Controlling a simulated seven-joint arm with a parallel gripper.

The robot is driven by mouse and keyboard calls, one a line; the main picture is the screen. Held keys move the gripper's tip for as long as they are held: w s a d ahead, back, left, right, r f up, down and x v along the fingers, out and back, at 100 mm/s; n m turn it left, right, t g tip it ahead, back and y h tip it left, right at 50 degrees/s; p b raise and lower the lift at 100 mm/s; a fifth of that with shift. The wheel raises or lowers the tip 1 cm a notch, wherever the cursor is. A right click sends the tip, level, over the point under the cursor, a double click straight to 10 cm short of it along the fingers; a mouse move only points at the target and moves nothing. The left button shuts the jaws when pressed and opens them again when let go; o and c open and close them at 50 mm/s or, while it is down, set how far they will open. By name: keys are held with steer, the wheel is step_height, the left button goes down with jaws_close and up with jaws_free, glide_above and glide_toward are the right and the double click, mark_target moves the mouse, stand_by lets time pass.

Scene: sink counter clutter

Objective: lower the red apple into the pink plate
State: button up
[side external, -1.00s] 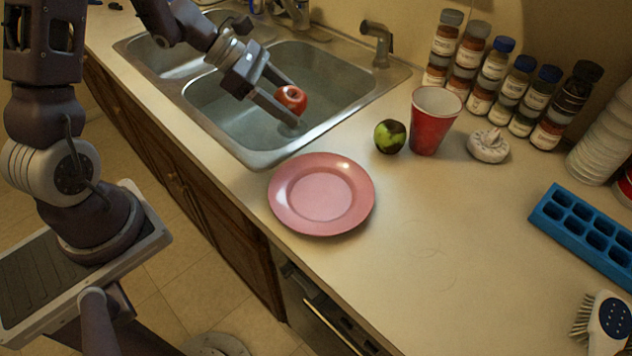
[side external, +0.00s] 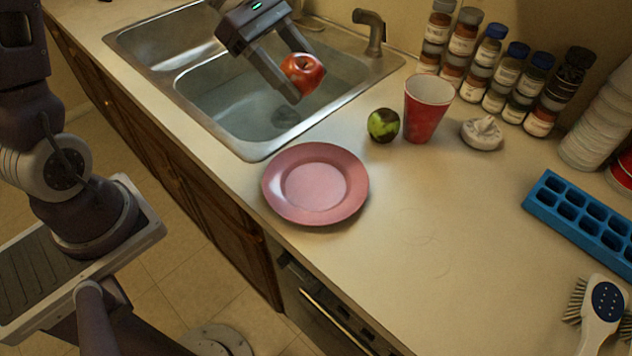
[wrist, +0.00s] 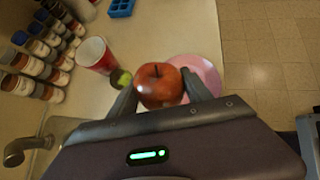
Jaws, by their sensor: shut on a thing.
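The red apple (side external: 302,72) is held between the fingers of my gripper (side external: 300,78), raised above the right sink basin. In the wrist view the apple (wrist: 159,86) sits between both fingertips, stem facing the camera. The pink plate (side external: 343,207) lies flat and empty on the counter, in front of the sink's near corner. The apple is apart from the plate, farther back and higher. In the wrist view the plate (wrist: 205,68) shows beyond the apple, partly hidden by it and a finger.
A green apple (side external: 383,125) and a red cup (side external: 426,110) stand right of the sink, near a white lidded item (side external: 482,133). Several spice jars line the wall. A faucet (side external: 372,30) rises behind the basin. A blue tray (side external: 580,222) and a brush (side external: 604,305) lie at right.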

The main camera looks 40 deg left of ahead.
steer(key=s+d+r+m+g, duration=0.1)
steer(key=s+d+r+m, duration=0.1)
steer(key=s, duration=0.2)
step_height(320, 180, down, 10)
steer(key=shift+r+g, duration=0.25)
steer(key=shift+g, duration=0.15)
steer(key=shift+d, duration=0.15)
steer(key=shift+w+d, duration=0.3)
steer(key=shift+d, duration=0.1)
steer(key=shift+f, duration=0.45)
stand_by(0.4)
